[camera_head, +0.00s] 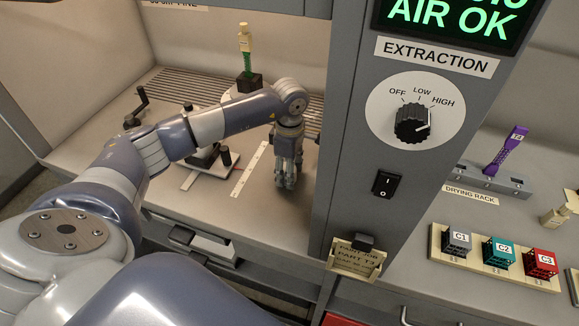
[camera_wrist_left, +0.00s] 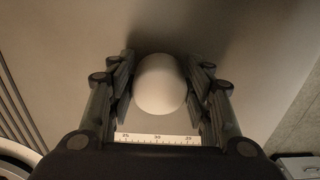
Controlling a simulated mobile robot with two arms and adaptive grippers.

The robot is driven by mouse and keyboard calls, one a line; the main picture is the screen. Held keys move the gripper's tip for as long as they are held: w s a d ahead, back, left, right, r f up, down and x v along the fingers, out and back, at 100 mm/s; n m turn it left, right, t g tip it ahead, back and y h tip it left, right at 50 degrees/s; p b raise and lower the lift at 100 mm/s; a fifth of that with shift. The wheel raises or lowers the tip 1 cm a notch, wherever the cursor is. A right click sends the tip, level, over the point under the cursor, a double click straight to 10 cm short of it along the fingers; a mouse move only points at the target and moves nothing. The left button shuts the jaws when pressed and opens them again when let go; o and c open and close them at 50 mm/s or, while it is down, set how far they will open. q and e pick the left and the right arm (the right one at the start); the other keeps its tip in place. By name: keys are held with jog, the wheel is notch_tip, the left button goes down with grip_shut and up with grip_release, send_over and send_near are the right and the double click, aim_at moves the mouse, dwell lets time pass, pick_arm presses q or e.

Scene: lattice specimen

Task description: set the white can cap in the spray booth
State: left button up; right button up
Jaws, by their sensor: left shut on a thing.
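The white can cap (camera_wrist_left: 160,86) shows in the left wrist view as a smooth rounded white shape between the fingers. My left gripper (camera_head: 286,183) reaches down inside the spray booth (camera_head: 225,203), low over the right part of its floor near the dividing column. It is shut on the cap, with a finger on each side; it also shows in the left wrist view (camera_wrist_left: 160,95). The fingers hide the cap in the head view. I cannot tell whether the cap touches the floor. My right gripper is not in view.
A white ruler strip (camera_head: 246,176) lies left of the gripper. Behind are a green-and-yellow specimen (camera_head: 246,55) on a black block and a floor grille (camera_head: 190,85). The grey control column (camera_head: 345,190) is close on the right. The drying rack (camera_head: 490,180) stands beyond it.

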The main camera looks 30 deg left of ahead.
pick_arm(q)
jog(key=shift+f, duration=0.1)
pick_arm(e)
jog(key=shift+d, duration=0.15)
pick_arm(q)
jog(key=shift+f+b, duration=0.2)
jog(key=shift+b, duration=0.1)
jog(key=o, duration=1)
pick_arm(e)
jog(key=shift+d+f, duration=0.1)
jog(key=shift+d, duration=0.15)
pick_arm(q)
jog(key=shift+r, duration=0.15)
jog(key=shift+r+p, duration=0.25)
jog(key=shift+p, duration=0.05)
jog(key=shift+r+b, duration=1.7)
jog(key=shift+r, duration=4.15)
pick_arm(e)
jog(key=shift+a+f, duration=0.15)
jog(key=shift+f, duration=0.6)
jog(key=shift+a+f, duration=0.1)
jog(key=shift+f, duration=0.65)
